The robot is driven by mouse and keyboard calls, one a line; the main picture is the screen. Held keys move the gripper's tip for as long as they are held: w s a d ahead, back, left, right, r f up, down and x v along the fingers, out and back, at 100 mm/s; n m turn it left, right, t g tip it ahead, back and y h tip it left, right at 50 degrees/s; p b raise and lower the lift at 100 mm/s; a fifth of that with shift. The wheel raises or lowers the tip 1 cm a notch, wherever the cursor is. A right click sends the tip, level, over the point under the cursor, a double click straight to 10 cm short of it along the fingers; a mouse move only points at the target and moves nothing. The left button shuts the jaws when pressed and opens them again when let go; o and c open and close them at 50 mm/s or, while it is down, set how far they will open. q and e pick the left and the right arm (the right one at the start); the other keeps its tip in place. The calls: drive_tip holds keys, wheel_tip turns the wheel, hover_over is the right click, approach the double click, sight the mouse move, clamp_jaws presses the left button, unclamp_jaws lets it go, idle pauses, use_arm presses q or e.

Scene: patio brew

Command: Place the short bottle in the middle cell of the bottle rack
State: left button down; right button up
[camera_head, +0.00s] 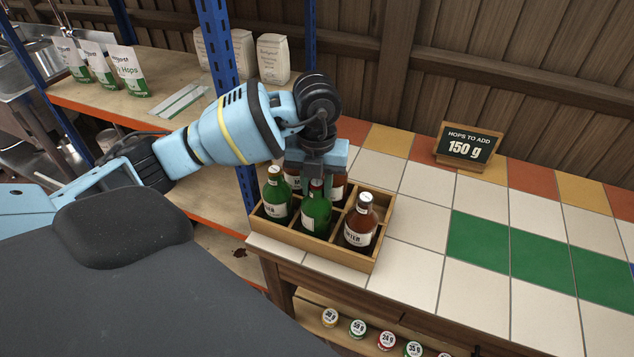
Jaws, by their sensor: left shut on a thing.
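The bottle rack (313,245) is a wooden crate with dividers at the counter's near left corner. A green bottle (316,212) stands upright at its front middle, between another green bottle (276,197) on the left and a brown bottle (360,224) on the right. More labelled brown glass shows behind, partly hidden by my gripper. My left gripper (317,177) reaches down over the rack's middle and is shut, apparently on the top of the middle green bottle. The exact contact is hidden, and I cannot tell whether this bottle touches the rack floor. My right gripper is out of view.
The tiled counter (420,237) is clear right of the rack. A small sign (468,146) reading 150 g stands at the back. A blue shelf post (219,60) rises behind my left arm. Small lidded jars (358,328) stand on a shelf below the counter.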

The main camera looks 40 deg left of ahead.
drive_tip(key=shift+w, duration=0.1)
use_arm(q)
drive_tip(key=c, duration=1.2)
unclamp_jaws()
drive_tip(key=shift+o, duration=0.6)
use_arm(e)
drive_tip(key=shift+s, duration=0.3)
use_arm(q)
wheel_tip(320, 180, up, 12)
drive_tip(key=p, duration=0.1)
drive_tip(key=shift+p, duration=0.3)
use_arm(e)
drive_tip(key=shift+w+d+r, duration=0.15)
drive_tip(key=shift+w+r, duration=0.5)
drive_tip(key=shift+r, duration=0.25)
